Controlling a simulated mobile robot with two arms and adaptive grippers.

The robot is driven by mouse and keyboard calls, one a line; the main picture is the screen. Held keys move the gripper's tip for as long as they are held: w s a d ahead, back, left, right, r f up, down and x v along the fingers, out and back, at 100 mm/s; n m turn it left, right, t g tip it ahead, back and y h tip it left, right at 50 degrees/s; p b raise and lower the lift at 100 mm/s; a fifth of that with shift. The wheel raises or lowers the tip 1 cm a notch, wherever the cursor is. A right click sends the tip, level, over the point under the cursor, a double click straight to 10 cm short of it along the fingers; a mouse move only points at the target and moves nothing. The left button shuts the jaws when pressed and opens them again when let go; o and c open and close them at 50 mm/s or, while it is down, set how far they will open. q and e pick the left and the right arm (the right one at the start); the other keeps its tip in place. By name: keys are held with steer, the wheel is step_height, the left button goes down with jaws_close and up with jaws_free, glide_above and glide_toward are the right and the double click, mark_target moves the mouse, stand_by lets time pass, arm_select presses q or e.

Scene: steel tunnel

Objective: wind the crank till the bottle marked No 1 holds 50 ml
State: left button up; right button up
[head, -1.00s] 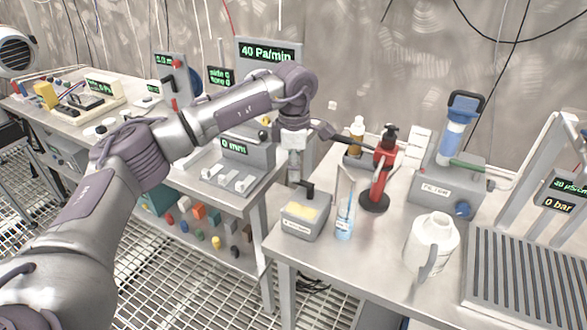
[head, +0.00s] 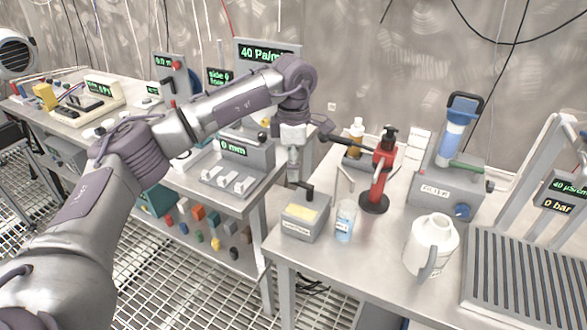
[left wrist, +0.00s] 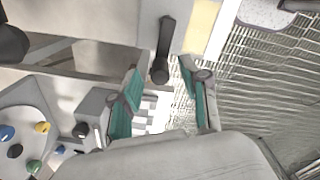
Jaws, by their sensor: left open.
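A grey box (head: 305,222) with a pale yellow panel and a dark crank handle (head: 308,188) stands at the near left corner of the right bench. The crank handle also shows in the left wrist view (left wrist: 162,50). A clear bottle (head: 344,222) with pale blue liquid stands right of the box, under a bent tube. Its label and level are too small to read. My left gripper (head: 293,180) points down just behind and left of the crank. In the left wrist view the gripper (left wrist: 161,86) is open, the crank knob showing between its teal-padded fingers. My right gripper is not in view.
A red stand (head: 379,180) with a dark base is right of the bottle, with an amber bottle (head: 356,138) behind. A white jug (head: 431,245) and a filter unit (head: 445,185) stand further right. The left bench (head: 200,165) holds instruments; a gap separates the benches.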

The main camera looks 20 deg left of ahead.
arm_select(q)
step_height(320, 180, up, 11)
steer(key=shift+f, duration=0.2)
steer(key=shift+f, duration=0.1)
stand_by(0.5)
